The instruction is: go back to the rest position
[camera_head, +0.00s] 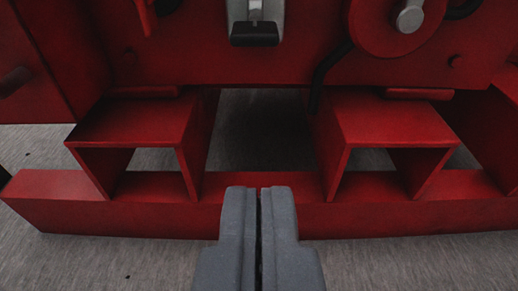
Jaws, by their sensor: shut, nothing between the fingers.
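My gripper (258,192) shows at the bottom middle of the head camera view. Its two grey fingers are side by side with only a thin dark line between them, and they hold nothing. The fingertips overlap the front rail of the red pumpset frame (120,222) in the picture. I cannot tell how far they are from it.
Two red box-shaped supports (385,122) (135,122) stand on the rail. Above them is a red body (200,45) with a grey part with a black end (255,30), a round red part (395,22) and a dark hose (325,70). Bare grey floor (130,265) lies in front.

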